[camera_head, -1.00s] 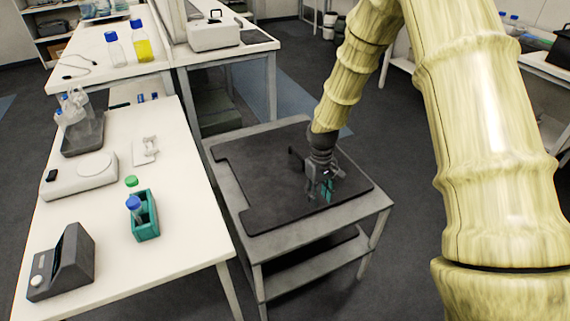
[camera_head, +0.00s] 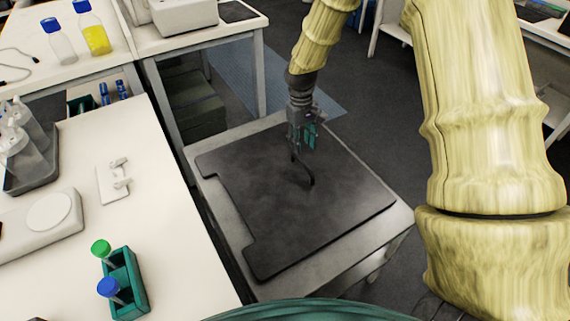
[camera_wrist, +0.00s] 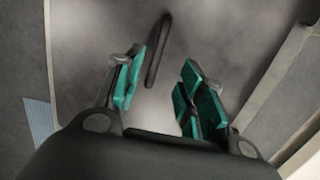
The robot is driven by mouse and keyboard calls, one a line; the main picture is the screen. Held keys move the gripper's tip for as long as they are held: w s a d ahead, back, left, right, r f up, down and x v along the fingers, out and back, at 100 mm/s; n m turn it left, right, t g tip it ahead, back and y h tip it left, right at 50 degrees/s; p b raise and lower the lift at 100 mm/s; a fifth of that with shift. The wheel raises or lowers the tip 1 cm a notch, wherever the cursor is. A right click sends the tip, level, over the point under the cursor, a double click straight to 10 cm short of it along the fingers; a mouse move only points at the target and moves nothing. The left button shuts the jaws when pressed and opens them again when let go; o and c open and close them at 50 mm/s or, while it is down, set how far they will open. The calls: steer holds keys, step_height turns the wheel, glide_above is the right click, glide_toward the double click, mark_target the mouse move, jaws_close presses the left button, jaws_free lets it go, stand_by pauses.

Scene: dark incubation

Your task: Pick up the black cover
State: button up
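The black cover (camera_head: 250,190) lies flat on a grey cart, with a notch along its left side. Its dark bar handle (camera_head: 306,175) stands up near the middle. My gripper (camera_head: 307,139) is over the cover, just behind the handle in the head view. Its teal-padded fingers are apart and nothing is between them. In the wrist view the handle (camera_wrist: 158,50) shows beyond the open fingers (camera_wrist: 162,90), nearer the left one. The gap between fingers and handle is hard to judge.
The grey cart (camera_head: 345,268) has a bare rim around the cover. A white table (camera_head: 180,240) on the left holds a teal tube rack (camera_head: 140,285) with green- and blue-capped tubes, and a white device (camera_head: 50,228). Bottles (camera_head: 92,30) stand on the table behind.

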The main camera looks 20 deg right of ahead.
mark_target(303, 162)
steer(key=shift+w, duration=0.15)
steer(key=shift+s+f, duration=0.45)
steer(key=shift+f, duration=0.2)
steer(key=shift+s+f, duration=0.45)
steer(key=shift+f, duration=0.15)
steer(key=f, duration=0.1)
steer(key=w+f, duration=0.1)
steer(key=shift+w+a+f, duration=0.1)
steer(key=shift+f, duration=0.3)
steer(key=shift+s+d+f, duration=0.2)
steer(key=shift+s+f, duration=0.05)
steer(key=shift+f, duration=0.45)
steer(key=shift+w+d+f, duration=0.1)
steer(key=shift+w+f, duration=0.05)
steer(key=shift+f, duration=0.5)
steer(key=shift+w+f, duration=0.1)
steer(key=shift+f, duration=0.5)
steer(key=shift+s+f, duration=0.2)
steer(key=shift+f, duration=0.25)
jaws_close()
